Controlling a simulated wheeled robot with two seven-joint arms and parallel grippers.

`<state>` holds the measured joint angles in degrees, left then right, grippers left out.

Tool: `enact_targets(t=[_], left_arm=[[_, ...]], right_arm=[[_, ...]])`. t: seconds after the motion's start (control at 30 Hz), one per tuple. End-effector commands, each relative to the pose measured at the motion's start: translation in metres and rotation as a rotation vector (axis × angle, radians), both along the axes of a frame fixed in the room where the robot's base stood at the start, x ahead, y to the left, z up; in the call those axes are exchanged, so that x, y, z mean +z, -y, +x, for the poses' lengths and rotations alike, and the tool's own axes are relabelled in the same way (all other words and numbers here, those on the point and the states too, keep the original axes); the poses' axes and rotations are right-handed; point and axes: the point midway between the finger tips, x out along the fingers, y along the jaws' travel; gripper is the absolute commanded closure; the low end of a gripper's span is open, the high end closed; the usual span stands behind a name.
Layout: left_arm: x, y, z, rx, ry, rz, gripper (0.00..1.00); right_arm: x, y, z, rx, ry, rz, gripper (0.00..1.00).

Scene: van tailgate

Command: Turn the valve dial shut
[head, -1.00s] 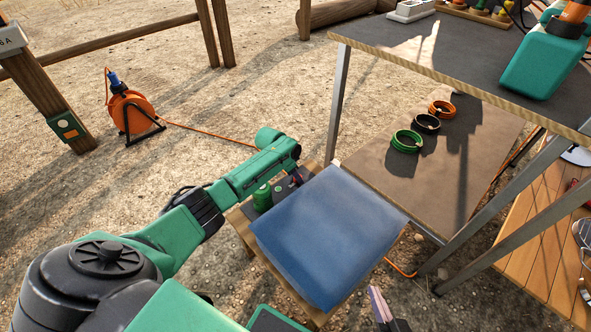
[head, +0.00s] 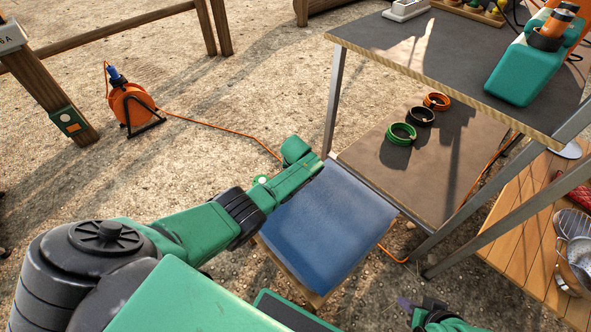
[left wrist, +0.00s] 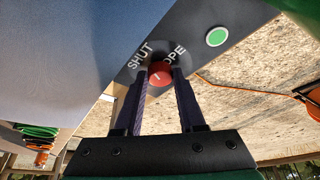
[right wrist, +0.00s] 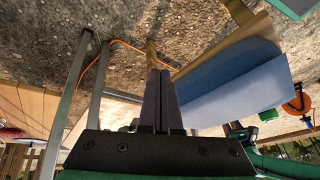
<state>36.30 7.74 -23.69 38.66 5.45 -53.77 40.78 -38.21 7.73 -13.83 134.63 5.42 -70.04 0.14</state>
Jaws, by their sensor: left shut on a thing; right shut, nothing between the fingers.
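The red valve dial (left wrist: 160,73) sits on a grey panel (left wrist: 192,38) in the left wrist view. The word SHUT is printed to its left and OPEN to its right, partly covered. A pale mark shows on the dial, but its exact direction is hard to tell. My left gripper (left wrist: 160,80) is shut on the dial, one dark finger on each side.
A green button (left wrist: 216,37) is on the panel. A metal-legged bench (head: 440,60) stands right, its lower shelf holding cable coils (head: 400,133). An orange cable reel (head: 132,105) stands on the gravel.

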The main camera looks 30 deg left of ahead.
Motion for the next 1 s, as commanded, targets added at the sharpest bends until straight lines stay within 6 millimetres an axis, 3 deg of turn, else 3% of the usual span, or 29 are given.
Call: enact_targets(t=[0.5,1.0], left_arm=[[-0.002,0.004,0.001,0.312,-0.003,-0.003,1.00],[-0.001,0.003,0.001,0.351,-0.002,-0.004,1.00]], right_arm=[[-0.027,-0.041,0.018,0.011,0.197,0.140,1.00],[-0.028,-0.047,0.021,0.009,0.229,0.163,1.00]])
